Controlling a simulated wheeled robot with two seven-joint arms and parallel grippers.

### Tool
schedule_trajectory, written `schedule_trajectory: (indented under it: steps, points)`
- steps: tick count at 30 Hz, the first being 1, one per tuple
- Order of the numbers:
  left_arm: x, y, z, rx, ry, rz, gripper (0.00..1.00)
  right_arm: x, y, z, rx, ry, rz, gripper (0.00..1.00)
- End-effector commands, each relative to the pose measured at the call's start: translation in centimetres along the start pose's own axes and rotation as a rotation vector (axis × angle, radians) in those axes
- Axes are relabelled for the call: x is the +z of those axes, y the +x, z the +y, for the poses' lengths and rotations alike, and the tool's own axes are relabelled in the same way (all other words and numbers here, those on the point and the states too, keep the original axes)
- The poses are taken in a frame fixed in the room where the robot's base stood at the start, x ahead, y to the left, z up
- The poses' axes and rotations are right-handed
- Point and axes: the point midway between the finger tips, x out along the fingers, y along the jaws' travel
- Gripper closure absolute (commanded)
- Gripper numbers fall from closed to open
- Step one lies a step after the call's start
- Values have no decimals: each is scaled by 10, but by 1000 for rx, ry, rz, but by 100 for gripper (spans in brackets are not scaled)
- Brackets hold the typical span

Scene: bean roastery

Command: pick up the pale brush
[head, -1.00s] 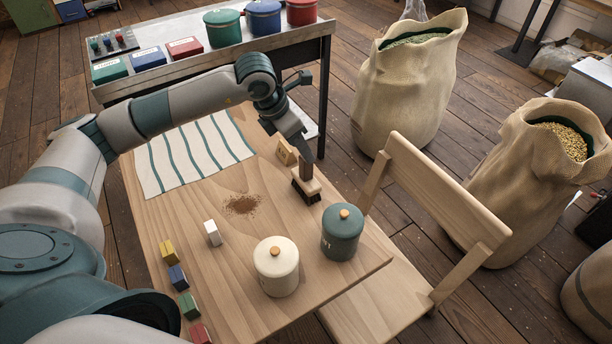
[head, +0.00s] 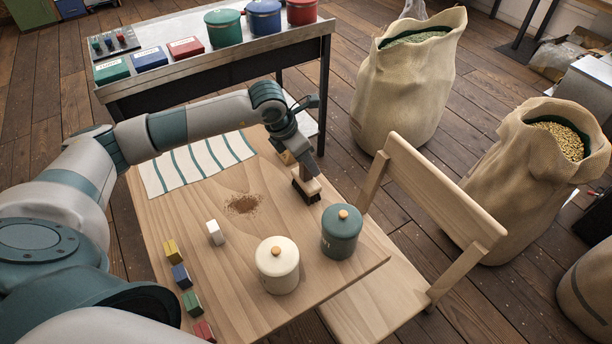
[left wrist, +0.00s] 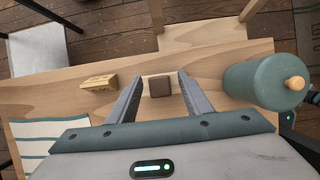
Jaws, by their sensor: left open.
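The pale brush (head: 308,186) stands on the wooden table, dark bristles down, left of the chair back in the head view. My left gripper (head: 312,172) is directly above it, pointing down, and hides its upper part. Some pale wood of the brush shows around the handle. Whether the fingertips reach down beside the handle is hard to tell. My right gripper is not in view.
A small wooden block (head: 284,157) lies close behind the brush. A teal canister (head: 341,236) and a cream canister (head: 277,270) stand nearer. A brown powder patch (head: 242,205), white block (head: 215,232), striped cloth (head: 160,178) and coloured blocks are leftward. The chair (head: 430,190) adjoins the table.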

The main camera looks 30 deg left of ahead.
Motion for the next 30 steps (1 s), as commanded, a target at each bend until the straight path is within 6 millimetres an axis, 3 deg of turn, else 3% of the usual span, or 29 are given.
schedule_trajectory:
  steps: [8, 12, 14, 24, 30]
  points:
    - [0, 0, 0, 0, 0, 0, 55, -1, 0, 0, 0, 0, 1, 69]
    - [0, 0, 0, 0, 0, 0, 88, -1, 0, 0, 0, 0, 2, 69]
    - [0, 0, 0, 0, 0, 0, 100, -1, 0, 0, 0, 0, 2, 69]
    - [1, -2, 0, 0, 0, -2, 100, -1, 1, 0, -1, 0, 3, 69]
    - [6, -13, 0, 0, 0, -4, 100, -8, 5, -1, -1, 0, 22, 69]
